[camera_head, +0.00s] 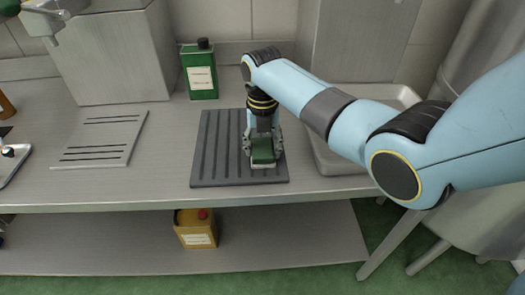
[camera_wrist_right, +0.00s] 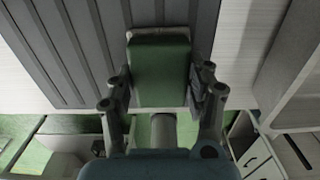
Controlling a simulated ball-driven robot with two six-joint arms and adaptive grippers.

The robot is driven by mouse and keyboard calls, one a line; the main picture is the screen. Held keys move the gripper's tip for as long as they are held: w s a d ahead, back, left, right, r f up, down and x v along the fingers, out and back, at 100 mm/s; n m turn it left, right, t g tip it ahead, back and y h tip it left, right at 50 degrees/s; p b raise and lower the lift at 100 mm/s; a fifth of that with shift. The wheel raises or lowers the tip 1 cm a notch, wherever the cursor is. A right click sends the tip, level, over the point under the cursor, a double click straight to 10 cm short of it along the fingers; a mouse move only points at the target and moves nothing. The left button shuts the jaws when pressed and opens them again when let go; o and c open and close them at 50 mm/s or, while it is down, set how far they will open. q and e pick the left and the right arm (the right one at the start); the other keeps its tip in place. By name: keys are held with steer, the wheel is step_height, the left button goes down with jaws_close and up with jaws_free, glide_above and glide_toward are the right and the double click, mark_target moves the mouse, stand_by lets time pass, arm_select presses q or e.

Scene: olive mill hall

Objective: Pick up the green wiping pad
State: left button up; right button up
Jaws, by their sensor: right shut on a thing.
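The green wiping pad (camera_head: 262,152) has a green top and a pale underside. It is on or just above the right part of a dark ribbed mat (camera_head: 213,150) on the metal counter; I cannot tell whether it touches the mat. My right gripper (camera_head: 263,148) comes down from above and is shut on the pad, with a finger at each side. In the right wrist view the pad (camera_wrist_right: 160,70) sits between the two fingers (camera_wrist_right: 163,92).
A green bottle (camera_head: 201,72) stands behind the mat. A yellow canister (camera_head: 196,228) stands on the lower shelf.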

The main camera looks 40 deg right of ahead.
mark_target(261, 149)
steer(key=shift+c, duration=0.3)
steer(key=shift+r, duration=0.3)
steer(key=r, duration=0.3)
steer(key=shift+s+a+r, duration=0.25)
steer(key=shift+a+r, duration=0.1)
steer(key=shift+r, duration=0.05)
steer(key=s+a+r, duration=0.6)
steer(key=s+a, duration=0.1)
steer(key=a, duration=0.1)
steer(key=shift+r+b, duration=0.3)
steer(key=shift+b, duration=0.1)
steer(key=shift+s, duration=0.1)
